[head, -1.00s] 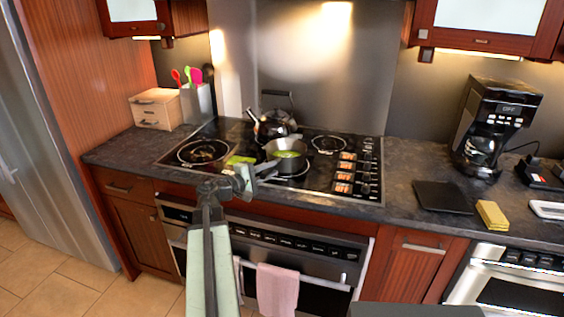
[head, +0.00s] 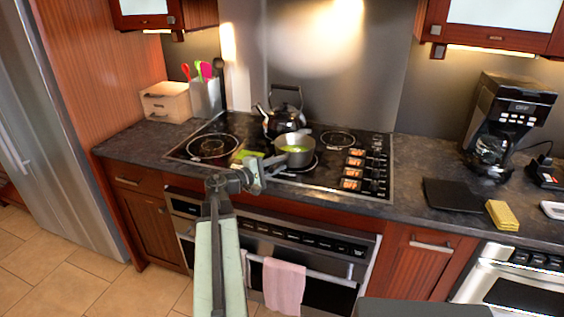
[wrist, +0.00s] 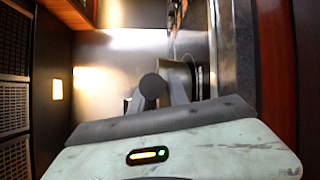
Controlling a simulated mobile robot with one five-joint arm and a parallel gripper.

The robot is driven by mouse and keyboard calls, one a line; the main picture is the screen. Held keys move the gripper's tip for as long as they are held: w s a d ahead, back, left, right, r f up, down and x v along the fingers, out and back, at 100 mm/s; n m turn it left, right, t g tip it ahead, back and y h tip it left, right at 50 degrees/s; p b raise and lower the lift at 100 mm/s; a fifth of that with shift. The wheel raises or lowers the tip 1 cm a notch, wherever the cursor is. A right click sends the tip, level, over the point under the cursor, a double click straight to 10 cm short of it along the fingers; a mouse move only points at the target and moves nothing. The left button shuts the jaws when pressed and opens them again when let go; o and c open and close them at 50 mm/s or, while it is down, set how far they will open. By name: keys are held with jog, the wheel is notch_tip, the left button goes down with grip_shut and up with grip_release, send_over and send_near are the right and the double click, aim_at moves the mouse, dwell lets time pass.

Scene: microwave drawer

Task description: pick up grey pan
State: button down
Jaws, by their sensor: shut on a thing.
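The grey pan (head: 295,156) is upright at the front middle of the black cooktop (head: 222,168), with something green inside. Its handle points to the lower left, towards me. My gripper (head: 260,172) is at that handle and shut on it. The wrist and fingers partly hide the handle. In the wrist view, my gripper (wrist: 165,88) shows at the centre, with part of the grey pan (wrist: 188,68) just beyond it. I cannot tell whether the pan touches the burner or is slightly above it.
A black kettle (head: 284,121) stands close behind the pan. A green item (head: 243,155) lies on the cooktop left of the handle. The oven front with a pink towel (head: 284,286) is below the counter edge. A coffee maker (head: 505,125) stands at right.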

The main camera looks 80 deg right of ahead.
notch_tip(320, 180, up, 10)
jog(key=p, duration=0.9)
jog(key=shift+f, duration=0.15)
